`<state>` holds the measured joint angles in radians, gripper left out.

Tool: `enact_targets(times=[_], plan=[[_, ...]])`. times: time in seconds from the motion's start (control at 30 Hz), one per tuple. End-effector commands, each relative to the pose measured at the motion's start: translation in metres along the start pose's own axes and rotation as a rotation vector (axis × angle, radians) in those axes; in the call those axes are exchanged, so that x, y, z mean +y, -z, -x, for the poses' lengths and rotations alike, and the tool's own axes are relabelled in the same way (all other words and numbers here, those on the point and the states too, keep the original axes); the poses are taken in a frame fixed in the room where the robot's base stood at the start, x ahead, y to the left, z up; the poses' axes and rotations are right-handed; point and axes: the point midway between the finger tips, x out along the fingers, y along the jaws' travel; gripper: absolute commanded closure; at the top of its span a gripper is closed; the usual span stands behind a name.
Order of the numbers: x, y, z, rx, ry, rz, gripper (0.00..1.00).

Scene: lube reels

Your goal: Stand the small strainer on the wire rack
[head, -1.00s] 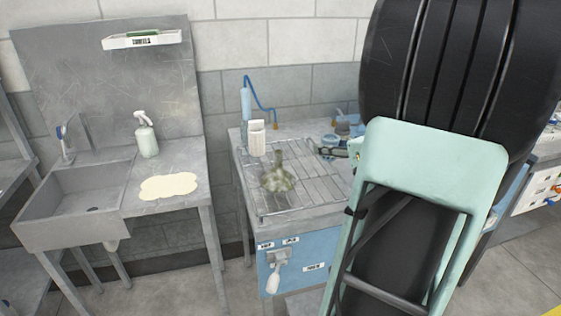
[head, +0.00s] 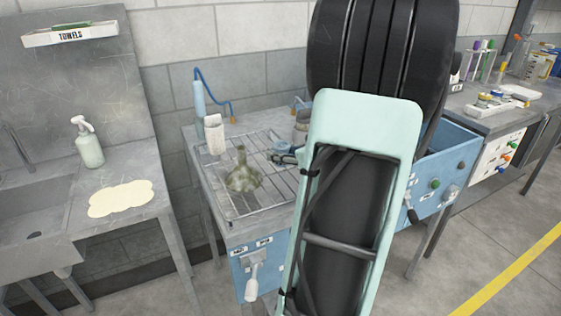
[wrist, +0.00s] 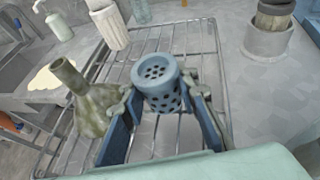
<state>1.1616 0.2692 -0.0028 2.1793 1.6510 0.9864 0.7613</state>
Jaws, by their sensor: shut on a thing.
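The small strainer (wrist: 158,85) is a blue-grey cup with a thick rim and round holes in its wall and inside. In the wrist view it sits between the two fingertips of my gripper (wrist: 160,101), which is shut on it, rim facing up toward the camera. The wire rack (wrist: 196,38) lies beneath and behind it; I cannot tell whether the strainer's base touches the wires. In the head view my gripper (head: 283,156) is over the right part of the wire rack (head: 262,206), small and partly hidden by my arm.
A white container (head: 214,134) stands at the rack's back left. A cylindrical holder (wrist: 268,38) stands right of the rack in the wrist view. Bare rack shows around the strainer.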

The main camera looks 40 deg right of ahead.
Motion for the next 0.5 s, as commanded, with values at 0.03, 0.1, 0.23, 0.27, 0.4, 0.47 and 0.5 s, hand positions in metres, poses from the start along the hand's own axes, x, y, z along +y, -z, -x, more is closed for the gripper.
enact_targets(times=[0.03, 0.1, 0.23, 0.27, 0.4, 0.47, 0.5], plan=[[0.000, 0.009, -0.004, 0.001, 0.000, -0.004, 0.99], [0.000, 0.015, -0.006, 0.001, 0.000, -0.003, 0.99], [0.000, 0.017, -0.007, -0.001, 0.001, 0.000, 0.99], [0.000, 0.016, -0.007, -0.001, 0.001, 0.001, 0.99], [0.000, 0.017, -0.007, -0.001, 0.001, 0.001, 0.99], [0.000, 0.018, -0.008, -0.001, 0.000, 0.000, 0.99], [0.000, 0.020, -0.008, -0.001, 0.000, 0.000, 0.99]])
